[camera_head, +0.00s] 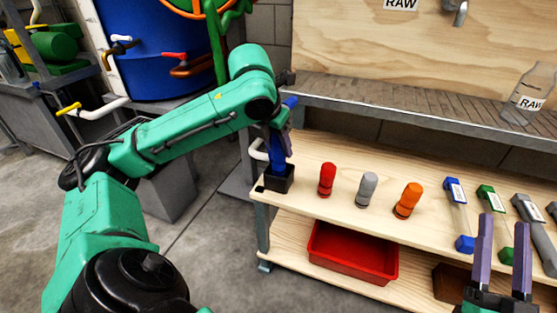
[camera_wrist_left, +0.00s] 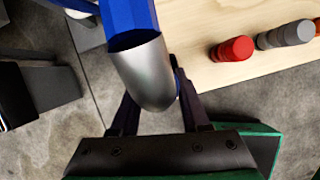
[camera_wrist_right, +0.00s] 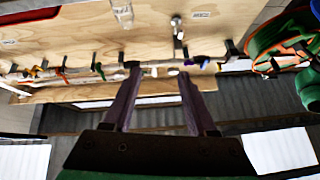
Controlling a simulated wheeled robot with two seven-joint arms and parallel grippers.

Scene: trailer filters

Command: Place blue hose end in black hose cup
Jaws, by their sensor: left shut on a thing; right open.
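My left gripper (camera_head: 285,122) is shut on the blue hose end (camera_head: 277,155), above the black hose cup (camera_head: 279,180) at the left end of the wooden shelf. The hose end hangs nearly upright, its lower end at the cup's opening; how deep it sits inside is hidden. In the left wrist view, the hose end's silver metal part (camera_wrist_left: 147,72) lies between the fingers (camera_wrist_left: 155,102), with its blue part (camera_wrist_left: 130,15) beyond. My right gripper (camera_head: 504,234) is open and empty at the lower right; its spread fingers also show in the right wrist view (camera_wrist_right: 158,74).
Red (camera_head: 327,180), grey (camera_head: 367,189) and orange (camera_head: 408,201) cylinders stand in a row right of the cup. Labelled blue (camera_head: 455,191) and green (camera_head: 487,197) handled pieces lie farther right. A red bin (camera_head: 352,254) sits below. A grey ledge (camera_head: 400,108) runs above the shelf.

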